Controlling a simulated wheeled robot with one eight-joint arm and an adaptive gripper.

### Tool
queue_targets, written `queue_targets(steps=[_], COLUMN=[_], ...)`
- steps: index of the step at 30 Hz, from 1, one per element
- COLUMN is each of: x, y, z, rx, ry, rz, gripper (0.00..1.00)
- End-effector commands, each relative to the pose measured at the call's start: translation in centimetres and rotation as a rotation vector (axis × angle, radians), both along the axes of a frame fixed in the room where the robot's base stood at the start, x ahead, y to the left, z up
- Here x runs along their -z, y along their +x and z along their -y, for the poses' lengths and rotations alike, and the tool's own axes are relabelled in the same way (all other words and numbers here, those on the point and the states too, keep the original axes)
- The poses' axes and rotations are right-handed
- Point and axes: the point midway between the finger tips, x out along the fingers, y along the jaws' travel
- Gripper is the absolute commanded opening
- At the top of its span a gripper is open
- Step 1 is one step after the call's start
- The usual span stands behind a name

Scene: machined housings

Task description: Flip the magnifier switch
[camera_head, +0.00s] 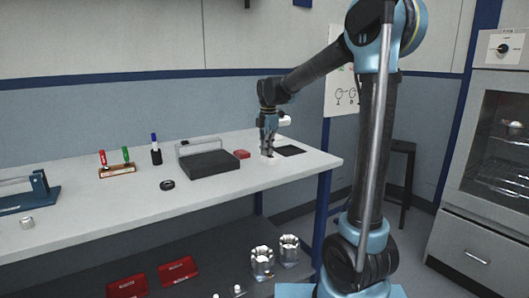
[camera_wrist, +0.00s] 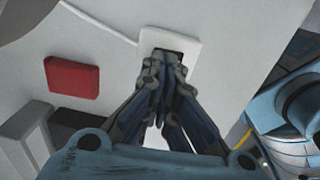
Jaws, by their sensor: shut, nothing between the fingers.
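A white plate (camera_wrist: 188,48) with a dark inset at its middle lies on the bench in the wrist view; it looks like the switch. A thin pale cord runs from it to the upper left. My gripper (camera_wrist: 162,62) is shut and empty, its fingertips over the dark inset and hiding part of it. I cannot tell whether they touch it or which way the switch is set. In the head view my gripper (camera_head: 268,153) points down at the right part of the bench, and the plate (camera_head: 271,160) is small beneath it. I cannot make out the magnifier.
A red block (camera_head: 242,154) lies left of my gripper, also in the wrist view (camera_wrist: 72,76). A dark box (camera_head: 209,164) with a grey upright part stands further left. A dark flat pad (camera_head: 290,150) lies to the right. The bench front (camera_head: 250,178) is clear.

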Motion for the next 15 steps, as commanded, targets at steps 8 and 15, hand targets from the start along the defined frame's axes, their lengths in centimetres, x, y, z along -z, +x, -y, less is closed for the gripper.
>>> queue_targets(steps=[8,15], x=[-0.3,-3.4], y=[0.0,-0.5], z=[0.1,0.4], rx=[0.0,0.0], ry=[0.0,0.0], rz=[0.0,-0.001], gripper=[0.0,0.0])
